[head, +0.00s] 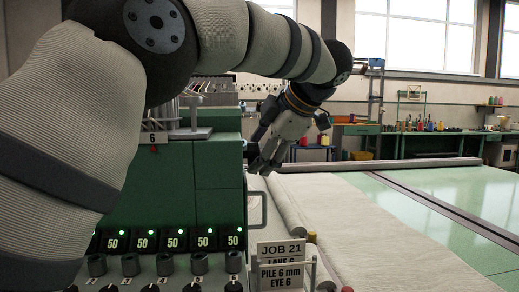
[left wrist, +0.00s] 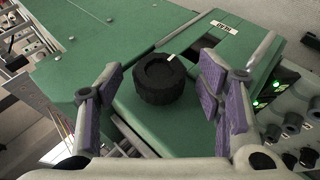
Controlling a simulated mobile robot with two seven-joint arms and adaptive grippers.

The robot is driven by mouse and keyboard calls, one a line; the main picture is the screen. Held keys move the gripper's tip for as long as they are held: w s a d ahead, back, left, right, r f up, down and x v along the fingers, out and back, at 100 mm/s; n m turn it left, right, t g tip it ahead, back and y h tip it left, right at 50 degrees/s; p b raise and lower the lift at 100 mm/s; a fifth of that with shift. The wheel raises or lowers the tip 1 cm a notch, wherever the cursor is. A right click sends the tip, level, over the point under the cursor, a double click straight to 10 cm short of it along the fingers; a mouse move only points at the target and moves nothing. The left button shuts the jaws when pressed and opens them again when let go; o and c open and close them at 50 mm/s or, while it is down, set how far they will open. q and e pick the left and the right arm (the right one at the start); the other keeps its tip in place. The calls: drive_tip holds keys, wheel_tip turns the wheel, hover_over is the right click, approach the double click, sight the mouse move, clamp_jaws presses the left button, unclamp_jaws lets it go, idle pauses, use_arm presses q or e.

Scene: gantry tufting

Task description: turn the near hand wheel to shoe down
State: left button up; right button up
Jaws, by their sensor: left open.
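The hand wheel (left wrist: 160,80) is a black knurled knob with a white mark on its upper right rim, in the left wrist view. It sits on the green machine housing (left wrist: 105,50). My left gripper (left wrist: 160,66) is open, with purple-padded fingers to the left and right of the wheel in the picture. The wheel shows between them, with gaps on both sides; I cannot tell the distance to it. In the head view my left gripper (head: 268,160) points down beside the green machine (head: 185,180), and the wheel cannot be made out. My right gripper is out of view.
A white label (left wrist: 224,25) is on the housing, too small to read. Below are a panel of knobs with green-lit "50" displays (head: 174,240) and a "JOB 21" sign (head: 281,250). A pale fabric (head: 365,220) lies to the right. A workbench stands behind.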

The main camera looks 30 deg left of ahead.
use_arm(q)
drive_tip(key=shift+a+f, duration=0.1)
drive_tip(key=shift+f, duration=0.05)
drive_tip(key=c, duration=1.2)
drive_tip(key=shift+f+n+t+y, duration=0.2)
drive_tip(key=shift+n+t+y, duration=0.3)
drive_tip(key=shift+t+y, duration=0.95)
drive_tip(key=o, duration=1.2)
drive_tip(key=v, duration=1.2)
drive_tip(key=shift+d, duration=0.25)
